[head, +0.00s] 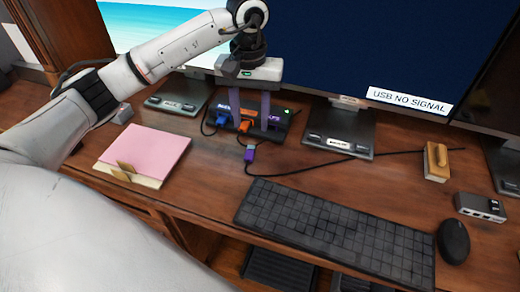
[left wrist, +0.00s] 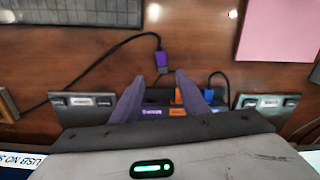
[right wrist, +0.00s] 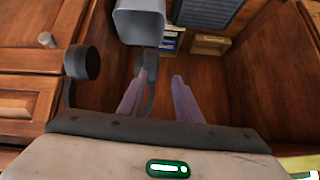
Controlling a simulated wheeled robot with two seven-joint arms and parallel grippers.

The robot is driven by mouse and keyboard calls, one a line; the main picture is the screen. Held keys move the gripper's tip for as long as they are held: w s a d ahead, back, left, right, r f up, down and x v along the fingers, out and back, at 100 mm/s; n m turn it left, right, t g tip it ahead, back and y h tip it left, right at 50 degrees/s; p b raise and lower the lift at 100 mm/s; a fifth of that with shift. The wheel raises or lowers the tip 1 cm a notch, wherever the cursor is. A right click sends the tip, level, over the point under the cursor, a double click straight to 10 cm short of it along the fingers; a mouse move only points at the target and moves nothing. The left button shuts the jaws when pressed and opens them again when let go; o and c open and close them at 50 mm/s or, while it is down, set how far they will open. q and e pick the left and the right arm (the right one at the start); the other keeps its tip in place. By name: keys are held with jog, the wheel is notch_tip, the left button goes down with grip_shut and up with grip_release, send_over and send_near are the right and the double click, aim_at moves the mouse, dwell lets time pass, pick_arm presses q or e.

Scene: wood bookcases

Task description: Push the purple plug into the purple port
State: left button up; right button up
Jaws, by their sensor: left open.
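The purple plug (head: 249,153), on a black cable, lies on the desk in front of the dark port hub (head: 285,119). It also shows in the left wrist view (left wrist: 161,60), apart from the hub. The purple port is beside a purple label (left wrist: 152,113) on the hub; its opening is hidden by my gripper. Blue (head: 222,119) and orange (head: 245,126) plugs sit at the hub's front. My left gripper (left wrist: 160,78) is open and empty, fingers pointing down over the hub, behind the purple plug. My right gripper (right wrist: 159,77) is open and empty, away from the desktop.
A black keyboard (head: 335,225) lies in front, with a mouse (head: 453,241) at right. Pink notes (head: 146,154) lie left. Monitor stands (head: 338,128) flank the hub. Wooden cabinet doors (right wrist: 28,95) are close to my right gripper.

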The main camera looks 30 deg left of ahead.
pick_arm(q)
send_over(250, 152)
jog(key=f, duration=0.5)
jog(key=shift+d, duration=0.2)
jog(key=f, duration=0.4)
jog(key=shift+a+f+p, duration=0.2)
jog(key=shift+f+p, duration=0.2)
grip_shut()
